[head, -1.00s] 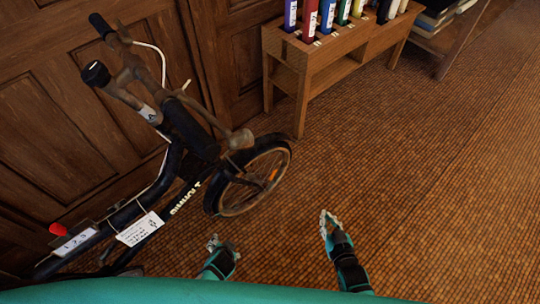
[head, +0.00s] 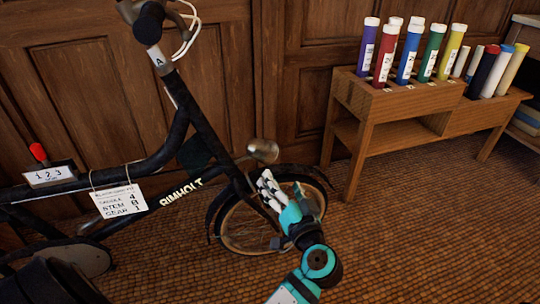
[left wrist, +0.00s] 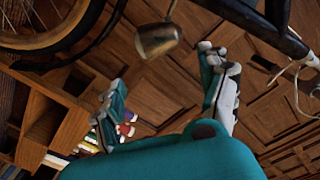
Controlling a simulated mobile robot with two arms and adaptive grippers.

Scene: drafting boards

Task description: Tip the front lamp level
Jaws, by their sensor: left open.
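The front lamp (head: 263,151) is a small, dull metal bell shape at the front of a dark bicycle (head: 140,178), above the front wheel (head: 240,225). In the head view its far end points to the right; its exact tilt is hard to tell. My left gripper (head: 268,186) is open and empty, just below the lamp, in front of the wheel. In the left wrist view the lamp (left wrist: 158,40) lies beyond the gap between my open fingers (left wrist: 162,76), with no clear contact. My right gripper is not in view.
A tag (head: 119,201) and a 1-2-3 lever plate (head: 51,175) with a red knob are on the bicycle. A wooden rack (head: 385,103) of coloured tubes stands at right, against a panelled wall (head: 90,80). Tiled floor (head: 430,240) is clear at lower right.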

